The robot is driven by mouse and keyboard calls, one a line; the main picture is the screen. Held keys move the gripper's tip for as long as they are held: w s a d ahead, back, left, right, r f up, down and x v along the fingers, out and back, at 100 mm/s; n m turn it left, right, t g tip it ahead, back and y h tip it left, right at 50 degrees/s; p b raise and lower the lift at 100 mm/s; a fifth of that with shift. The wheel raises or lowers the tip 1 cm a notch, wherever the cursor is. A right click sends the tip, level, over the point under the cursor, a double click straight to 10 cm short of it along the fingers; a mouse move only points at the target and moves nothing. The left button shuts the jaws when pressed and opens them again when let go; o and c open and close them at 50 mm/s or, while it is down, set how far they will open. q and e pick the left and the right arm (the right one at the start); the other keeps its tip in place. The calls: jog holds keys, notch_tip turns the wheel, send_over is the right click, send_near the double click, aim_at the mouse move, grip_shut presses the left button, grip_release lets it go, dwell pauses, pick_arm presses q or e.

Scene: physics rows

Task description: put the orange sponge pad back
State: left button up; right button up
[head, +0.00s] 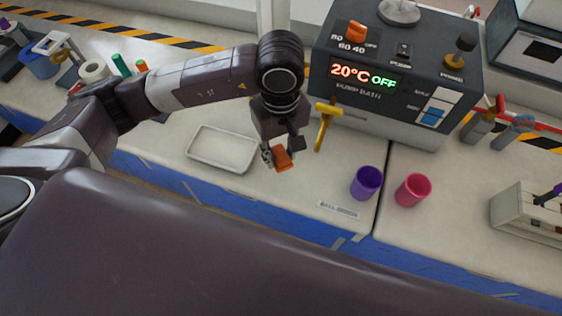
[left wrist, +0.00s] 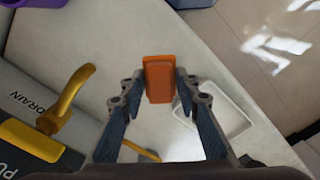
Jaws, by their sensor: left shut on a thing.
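The orange sponge pad (head: 282,159) is held between the fingers of my left gripper (head: 281,152), above the pale worktop. The left wrist view shows the orange pad (left wrist: 158,79) upright between the fingertips of my left gripper (left wrist: 160,82), which is shut on it. A shallow white tray (head: 222,149) lies on the worktop just left of the gripper and looks empty. The white tray (left wrist: 232,112) also shows beside the right finger in the left wrist view, partly hidden by it. My right gripper is in neither view.
A yellow drain tap (head: 324,124) juts from the pump bath machine (head: 395,100) close to the right of the gripper. A purple cup (head: 366,183) and a pink cup (head: 413,190) stand further right. A label strip (head: 338,210) lies near the front edge.

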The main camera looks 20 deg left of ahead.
aim_at(280, 166)
pick_arm(q)
jog(key=shift+f, duration=0.85)
notch_tip(280, 166, down, 4)
jog(key=shift+f+p, duration=0.15)
jog(key=shift+p, duration=0.2)
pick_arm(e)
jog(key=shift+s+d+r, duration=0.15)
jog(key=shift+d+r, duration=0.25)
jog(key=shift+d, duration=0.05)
pick_arm(q)
jog(key=shift+f+b, duration=0.2)
jog(key=shift+b, duration=0.1)
jog(key=o, duration=1.2)
jog(key=shift+r, duration=0.1)
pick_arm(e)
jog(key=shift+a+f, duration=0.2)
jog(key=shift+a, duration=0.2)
pick_arm(q)
jog(key=shift+r, duration=0.1)
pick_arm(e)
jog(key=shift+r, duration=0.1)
